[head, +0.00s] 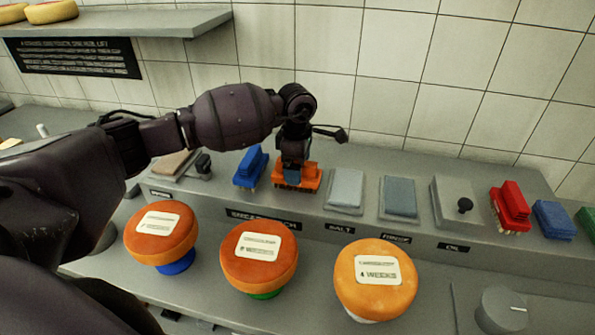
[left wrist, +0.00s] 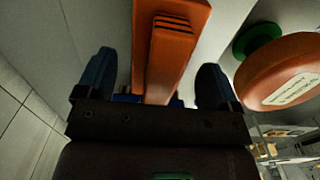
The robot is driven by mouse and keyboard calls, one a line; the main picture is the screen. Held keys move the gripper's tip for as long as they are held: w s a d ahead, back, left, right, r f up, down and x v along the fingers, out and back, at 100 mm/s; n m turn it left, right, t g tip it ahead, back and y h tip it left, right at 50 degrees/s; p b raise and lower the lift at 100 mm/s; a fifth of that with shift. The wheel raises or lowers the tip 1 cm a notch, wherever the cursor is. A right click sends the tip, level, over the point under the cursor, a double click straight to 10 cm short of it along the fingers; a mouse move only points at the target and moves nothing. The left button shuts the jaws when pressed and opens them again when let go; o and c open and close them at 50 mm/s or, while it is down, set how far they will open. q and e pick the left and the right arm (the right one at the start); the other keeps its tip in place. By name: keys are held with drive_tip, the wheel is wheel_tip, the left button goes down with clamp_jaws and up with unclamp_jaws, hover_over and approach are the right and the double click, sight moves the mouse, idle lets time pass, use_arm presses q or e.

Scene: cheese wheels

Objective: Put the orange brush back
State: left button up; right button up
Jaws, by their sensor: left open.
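The orange brush (head: 312,179) rests on the raised grey ledge, right of a blue brush, in the head view. My left gripper (head: 292,163) is directly above it, pointing down. In the left wrist view the orange brush (left wrist: 172,42) lies between the two blue fingers of my left gripper (left wrist: 156,63). The fingers are apart, with a gap visible on both sides of the brush handle. The brush's bristles are mostly hidden. My right gripper is not in view.
A blue brush (head: 250,167) stands close on the left. Pale pads (head: 345,188) and a red brush (head: 510,206) are to the right on the ledge (head: 300,211). Orange cheese wheels (head: 260,272) stand in front on coloured supports. A tiled wall (head: 385,105) is behind.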

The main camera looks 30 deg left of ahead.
use_arm(q)
wheel_tip(320, 180, up, 9)
drive_tip(key=shift+a+f+b, duration=0.1)
drive_tip(key=shift+b, duration=0.45)
drive_tip(key=shift+r, duration=0.6)
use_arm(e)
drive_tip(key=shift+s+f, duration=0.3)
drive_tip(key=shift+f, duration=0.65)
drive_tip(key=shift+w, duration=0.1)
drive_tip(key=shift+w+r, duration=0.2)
use_arm(q)
drive_tip(key=shift+s, duration=0.1)
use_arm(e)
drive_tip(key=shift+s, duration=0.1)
